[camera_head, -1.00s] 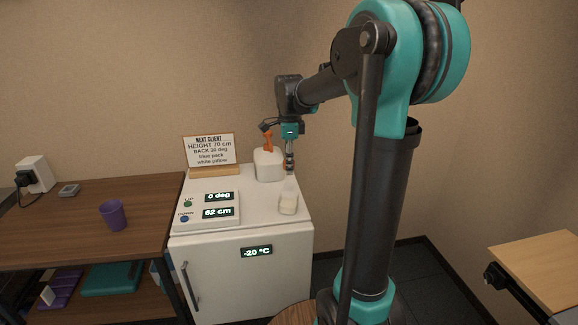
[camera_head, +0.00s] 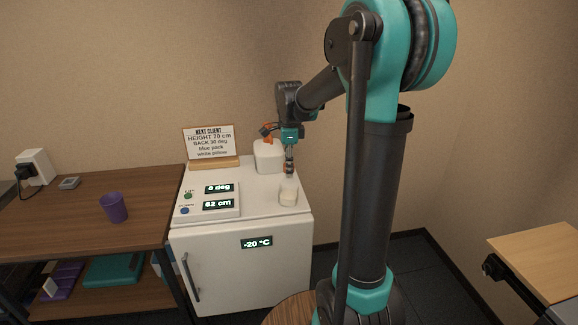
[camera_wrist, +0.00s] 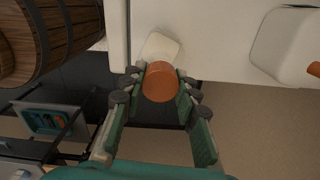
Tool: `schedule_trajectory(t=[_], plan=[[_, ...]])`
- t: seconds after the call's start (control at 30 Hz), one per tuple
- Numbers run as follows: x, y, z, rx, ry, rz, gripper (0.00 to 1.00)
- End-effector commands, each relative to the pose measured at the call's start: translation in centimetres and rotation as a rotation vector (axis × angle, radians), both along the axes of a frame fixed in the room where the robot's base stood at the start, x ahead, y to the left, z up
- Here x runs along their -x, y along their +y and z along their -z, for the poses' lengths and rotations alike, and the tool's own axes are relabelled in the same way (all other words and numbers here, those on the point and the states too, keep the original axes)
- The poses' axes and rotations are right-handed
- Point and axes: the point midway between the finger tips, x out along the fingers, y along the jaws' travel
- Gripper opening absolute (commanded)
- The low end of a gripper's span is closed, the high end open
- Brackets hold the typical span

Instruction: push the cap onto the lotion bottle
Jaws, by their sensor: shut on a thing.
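The lotion bottle (camera_head: 289,197) is small and whitish and stands upright near the front right of the white fridge top. In the wrist view its pale body (camera_wrist: 160,46) shows behind the cap. The orange-brown round cap (camera_wrist: 161,84) is between my gripper's fingers. My gripper (camera_head: 289,170) points down just above the bottle in the head view and is shut on the cap. It also shows in the wrist view (camera_wrist: 161,92). The cap is mostly hidden in the head view. I cannot tell whether the cap touches the bottle.
A larger white container (camera_head: 268,156) with an orange top stands behind my gripper. A control panel (camera_head: 208,202) and a sign (camera_head: 209,142) are to the left on the fridge (camera_head: 240,275). A purple cup (camera_head: 113,208) stands on the wooden table (camera_head: 60,225).

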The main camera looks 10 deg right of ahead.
Motion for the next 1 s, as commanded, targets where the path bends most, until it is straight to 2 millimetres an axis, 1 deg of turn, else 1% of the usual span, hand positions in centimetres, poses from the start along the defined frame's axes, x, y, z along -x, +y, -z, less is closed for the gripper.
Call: schedule_trajectory(t=[0.57,1.0], plan=[[0.0,0.0,0.04,0.0,0.0,0.0,0.18],[-0.02,0.01,0.96,0.0,0.0,0.0,0.18]])
